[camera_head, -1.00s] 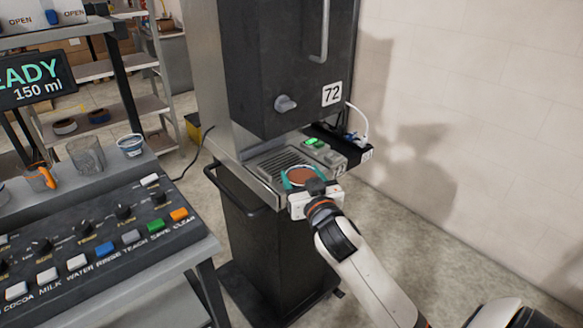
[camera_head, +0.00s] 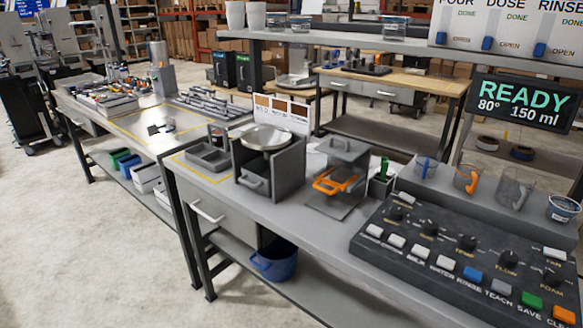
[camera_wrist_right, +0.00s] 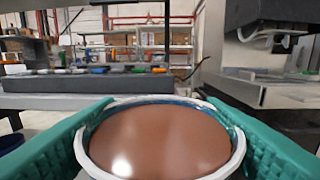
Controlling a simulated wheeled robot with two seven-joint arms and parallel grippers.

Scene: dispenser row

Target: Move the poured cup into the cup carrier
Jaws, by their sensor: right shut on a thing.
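In the right wrist view my right gripper (camera_wrist_right: 156,108) has its two teal fingers on either side of a white-rimmed cup (camera_wrist_right: 238,150), shut on it. The cup looks upright and brown liquid fills the view inside its rim. Neither the cup nor my grippers show in the head view. I cannot tell for sure which item is the cup carrier. A grey stand with an orange handle (camera_head: 336,182) and a shallow grey tray (camera_head: 207,157) are on the bench.
The long bench (camera_head: 290,230) also holds a dark box with a round metal plate (camera_head: 266,137) and a button panel (camera_head: 470,262). Clear cups (camera_head: 512,190) stand behind the panel. A blue bucket (camera_head: 275,262) sits below. In the wrist view, a metal machine (camera_wrist_right: 262,88) is at the right.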

